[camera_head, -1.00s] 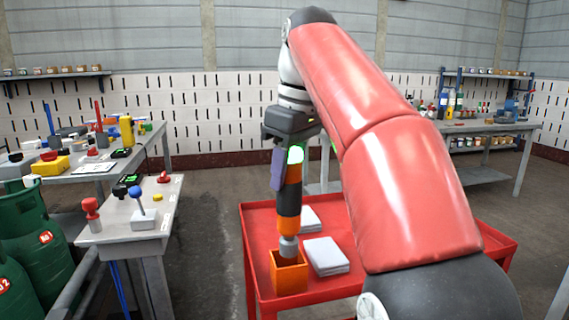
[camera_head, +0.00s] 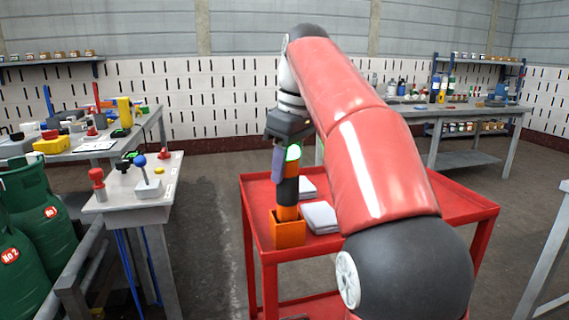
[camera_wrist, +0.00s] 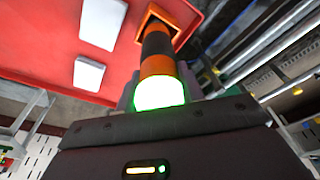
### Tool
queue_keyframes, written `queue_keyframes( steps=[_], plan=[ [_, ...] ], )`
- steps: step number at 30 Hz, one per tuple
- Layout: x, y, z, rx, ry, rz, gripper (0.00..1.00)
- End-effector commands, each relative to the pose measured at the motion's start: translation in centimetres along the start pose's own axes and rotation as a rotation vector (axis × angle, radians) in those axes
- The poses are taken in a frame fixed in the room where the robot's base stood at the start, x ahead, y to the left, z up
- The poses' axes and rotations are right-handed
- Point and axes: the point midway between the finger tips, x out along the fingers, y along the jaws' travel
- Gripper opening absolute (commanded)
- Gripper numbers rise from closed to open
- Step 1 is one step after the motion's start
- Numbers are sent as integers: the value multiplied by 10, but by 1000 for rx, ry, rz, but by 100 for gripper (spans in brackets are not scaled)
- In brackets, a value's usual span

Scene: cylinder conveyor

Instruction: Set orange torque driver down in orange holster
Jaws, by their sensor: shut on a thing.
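The orange torque driver (camera_head: 288,190) has black and orange bands and a glowing green top. It stands roughly upright with its lower end inside the orange holster (camera_head: 289,234). The holster is an open square box at the near left corner of the red cart. My gripper (camera_head: 285,150) is shut on the driver's upper part. In the wrist view the driver (camera_wrist: 157,55) runs away from my gripper (camera_wrist: 158,95) into the holster (camera_wrist: 183,18). The driver's tip is hidden inside the holster, so I cannot tell whether it touches the bottom.
The red cart (camera_head: 400,205) has two white stacks, one at the front (camera_head: 320,217) and one behind (camera_head: 307,188), right of the holster. A grey workbench (camera_head: 130,195) with a blue-knobbed lever stands to the left. Green gas cylinders (camera_head: 40,220) stand at far left.

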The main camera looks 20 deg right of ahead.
Motion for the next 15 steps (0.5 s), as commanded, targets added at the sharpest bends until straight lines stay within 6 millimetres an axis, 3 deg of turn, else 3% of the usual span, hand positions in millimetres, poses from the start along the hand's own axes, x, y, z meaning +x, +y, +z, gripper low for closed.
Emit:
queue_keyframes(
  steps=[15],
  plan=[
    [3, 0, 1, 0, 1, 1, 0]
  ],
)
